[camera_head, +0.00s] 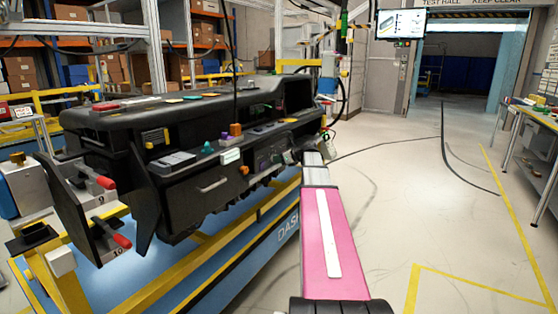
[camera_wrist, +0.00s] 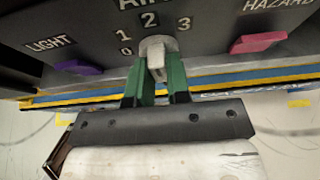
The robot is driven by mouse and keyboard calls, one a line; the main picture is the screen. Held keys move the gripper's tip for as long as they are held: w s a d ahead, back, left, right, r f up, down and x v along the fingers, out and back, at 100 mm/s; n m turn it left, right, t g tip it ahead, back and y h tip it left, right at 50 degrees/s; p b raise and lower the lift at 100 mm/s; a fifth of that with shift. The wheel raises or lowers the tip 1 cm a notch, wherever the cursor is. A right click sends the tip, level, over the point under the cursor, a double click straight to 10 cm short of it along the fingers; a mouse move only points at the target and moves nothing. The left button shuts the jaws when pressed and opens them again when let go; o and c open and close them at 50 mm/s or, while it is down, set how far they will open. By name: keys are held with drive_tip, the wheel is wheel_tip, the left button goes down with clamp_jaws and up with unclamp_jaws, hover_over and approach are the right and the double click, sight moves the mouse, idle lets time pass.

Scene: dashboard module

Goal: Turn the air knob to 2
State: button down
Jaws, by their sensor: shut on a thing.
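The air knob (camera_wrist: 157,47) is pale grey and sits on the dark panel in the wrist view, under a partly cut-off label. The digits 0, 1, 2 and 3 curve around it. Its raised bar stands nearly upright in the picture, with the 2 (camera_wrist: 149,20) just above it. My gripper (camera_wrist: 156,82) has green fingers, one on each side of the bar, and is shut on it. The fingers hide the knob's lower part. In the head view my gripper (camera_head: 298,157) reaches the right end of the dashboard's front, and the knob is too small to make out clearly.
The black dashboard (camera_head: 200,199) rests on a yellow and blue stand (camera_head: 230,247). Open floor (camera_head: 400,190) lies to the right, before a workbench (camera_head: 538,125).

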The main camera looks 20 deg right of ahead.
idle(0.3)
drive_tip(key=c, duration=1.1)
unclamp_jaws()
drive_tip(key=v, duration=1.1)
drive_tip(key=shift+f, duration=0.1)
drive_tip(key=s+a+f+n+g+h, duration=0.1)
drive_tip(key=s+a+f+n+g, duration=0.25)
drive_tip(key=a+f+n, duration=0.4)
drive_tip(key=s+a+f+n+g+h, duration=0.1)
drive_tip(key=s+a+f+n+g, duration=0.3)
drive_tip(key=a+f, duration=0.7)
drive_tip(key=s+a+f+n+g+h, duration=0.1)
drive_tip(key=s+a+f+n+h, duration=0.1)
drive_tip(key=s+a+f+n, duration=0.1)
drive_tip(key=s+a+f+n+g+h, duration=0.1)
drive_tip(key=s+a+f+n+h, duration=0.1)
drive_tip(key=s+a+f+n, duration=0.2)
drive_tip(key=s+a+f+n+g+h, duration=0.1)
drive_tip(key=s+a+f+n+h, duration=0.1)
drive_tip(key=s+a+f+n, duration=0.2)
drive_tip(key=shift+s+a+f+n, duration=0.1)
drive_tip(key=shift+s+f+n, duration=0.4)
drive_tip(key=shift+s+n, duration=0.65)
drive_tip(key=shift+s+d+f+n, duration=0.1)
drive_tip(key=shift+s+f+n, duration=0.35)
drive_tip(key=shift+s+n, duration=0.65)
drive_tip(key=shift+s+a+f+n, duration=0.1)
drive_tip(key=shift+s+f+n, duration=0.5)
drive_tip(key=shift+s, duration=0.9)
